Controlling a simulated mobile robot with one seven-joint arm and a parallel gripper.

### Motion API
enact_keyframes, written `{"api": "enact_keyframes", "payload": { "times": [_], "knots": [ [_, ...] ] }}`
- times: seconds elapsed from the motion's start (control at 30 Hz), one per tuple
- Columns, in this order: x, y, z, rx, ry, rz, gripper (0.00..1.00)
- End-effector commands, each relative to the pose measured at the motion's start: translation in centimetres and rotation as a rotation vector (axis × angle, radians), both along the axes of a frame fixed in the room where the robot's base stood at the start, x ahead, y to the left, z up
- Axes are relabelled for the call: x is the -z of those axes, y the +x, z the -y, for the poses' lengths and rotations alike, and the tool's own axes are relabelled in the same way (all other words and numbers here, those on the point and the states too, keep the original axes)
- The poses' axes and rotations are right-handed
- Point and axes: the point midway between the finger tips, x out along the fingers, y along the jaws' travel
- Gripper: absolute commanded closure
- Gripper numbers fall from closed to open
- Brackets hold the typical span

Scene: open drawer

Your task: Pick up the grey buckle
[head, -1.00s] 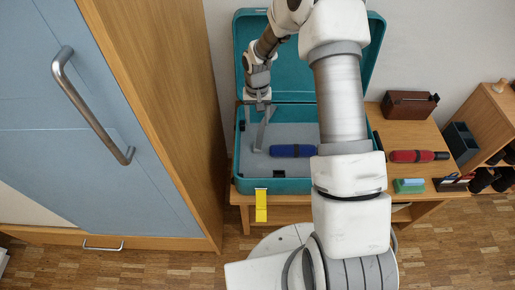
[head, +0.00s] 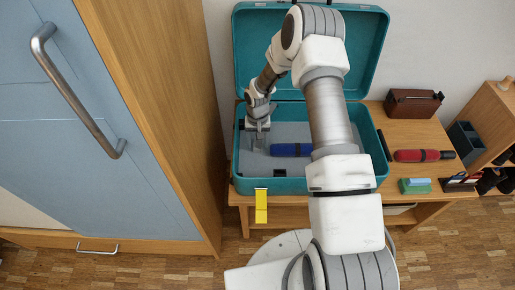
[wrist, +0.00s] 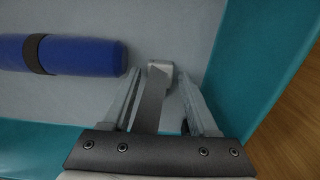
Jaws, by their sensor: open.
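The grey buckle (wrist: 158,67) lies on the grey floor of the open teal case (head: 300,186). In the wrist view it is a pale grey block with a darker grey strip running back toward my gripper's palm. My gripper (wrist: 158,78) is open, with one finger on each side of the buckle. The buckle lies between the fingertips, and I see a gap on both sides. In the head view my gripper (head: 257,146) reaches down into the left part of the case and mostly hides the buckle.
A blue cylinder with dark bands (wrist: 75,56) lies left of the fingers in the wrist view. The case wall (wrist: 275,60) rises close on the right. A yellow strap (head: 261,205) hangs at the front.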

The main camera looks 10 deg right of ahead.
Motion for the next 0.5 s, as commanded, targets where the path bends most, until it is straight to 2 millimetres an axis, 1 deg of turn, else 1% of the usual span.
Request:
{"api": "enact_keyframes", "payload": {
  "times": [0.03, 0.1, 0.33, 0.37, 0.5],
  "knots": [
    [1.20, -0.11, -0.04, -0.001, 0.001, -0.003, 0.40],
    [1.80, -0.08, -0.05, -0.001, 0.000, -0.002, 0.40],
    [1.85, -0.05, -0.04, 0.000, 0.000, -0.001, 0.40],
    [1.85, -0.06, -0.05, 0.000, 0.000, -0.001, 0.44],
    [1.84, -0.06, -0.04, 0.000, 0.000, -0.001, 0.69]
  ]
}}
